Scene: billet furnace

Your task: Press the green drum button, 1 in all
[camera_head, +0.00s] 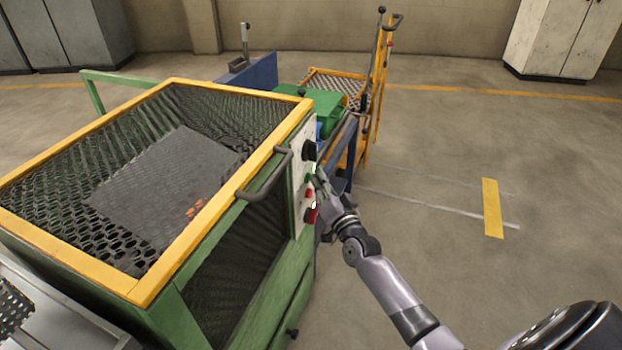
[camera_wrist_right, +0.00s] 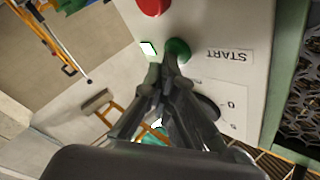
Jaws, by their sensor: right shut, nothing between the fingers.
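The green drum button (camera_wrist_right: 179,48) is a round green knob on the pale control panel (camera_wrist_right: 230,22), beside a START label. My right gripper (camera_wrist_right: 170,62) is shut and empty, with its fingertips at the green button's lower left edge in the right wrist view. They overlap the button there; I cannot tell whether they touch it or whether it is pressed in. In the head view my right gripper (camera_head: 318,180) is at the panel on the machine's side, partly hiding the buttons. My left gripper is not in view.
A red button (camera_wrist_right: 152,5) and a dark rotary knob (camera_wrist_right: 209,106) flank the green button. The green machine (camera_head: 215,263) has a yellow-framed mesh top and a dark handle (camera_head: 266,184) near the panel. A yellow cart (camera_head: 380,85) stands behind. Floor to the right is clear.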

